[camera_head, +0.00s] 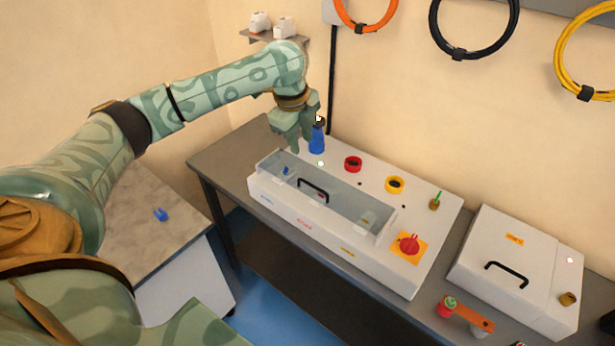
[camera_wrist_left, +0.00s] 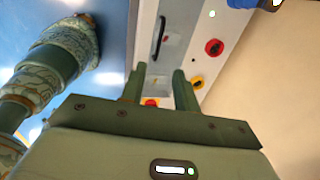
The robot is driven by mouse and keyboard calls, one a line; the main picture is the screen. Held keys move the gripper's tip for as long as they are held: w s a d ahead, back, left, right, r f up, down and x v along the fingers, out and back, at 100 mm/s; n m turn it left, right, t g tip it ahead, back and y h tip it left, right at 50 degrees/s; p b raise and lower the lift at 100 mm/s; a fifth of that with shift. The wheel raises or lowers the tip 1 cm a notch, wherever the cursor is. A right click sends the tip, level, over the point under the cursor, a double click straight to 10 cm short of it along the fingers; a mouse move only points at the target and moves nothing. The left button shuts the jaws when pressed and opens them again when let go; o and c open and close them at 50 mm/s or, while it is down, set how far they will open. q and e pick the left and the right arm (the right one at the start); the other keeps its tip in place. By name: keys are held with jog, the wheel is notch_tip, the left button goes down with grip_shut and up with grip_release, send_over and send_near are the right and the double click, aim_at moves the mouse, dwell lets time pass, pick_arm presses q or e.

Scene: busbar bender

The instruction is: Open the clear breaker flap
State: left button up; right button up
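The clear flap (camera_head: 345,200) is a see-through cover with a black bar handle (camera_head: 313,189). It lies over the recess along the front of the white panel box (camera_head: 430,205) and looks closed. In the left wrist view the handle (camera_wrist_left: 160,35) shows beyond the fingers, near the top. My left gripper (camera_head: 301,136) is above the panel's back left corner, behind the flap and apart from its handle. Its two fingers (camera_wrist_left: 158,78) are spread with nothing between them. My right gripper is not in view.
A blue upright piece (camera_head: 317,138) stands close beside my left gripper. A white handled box (camera_head: 520,262) stands to the right. A side table (camera_head: 150,235) is at left.

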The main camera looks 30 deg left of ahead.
aim_at(309, 183)
pick_arm(q)
jog(key=b+x, duration=0.2)
jog(key=x, duration=0.5)
jog(key=b+x, duration=0.2)
jog(key=x, duration=0.5)
jog(key=shift+a+f, duration=0.2)
jog(key=shift+f, duration=0.05)
jog(key=shift+w+f, duration=0.15)
jog(key=shift+f, duration=0.5)
grip_shut()
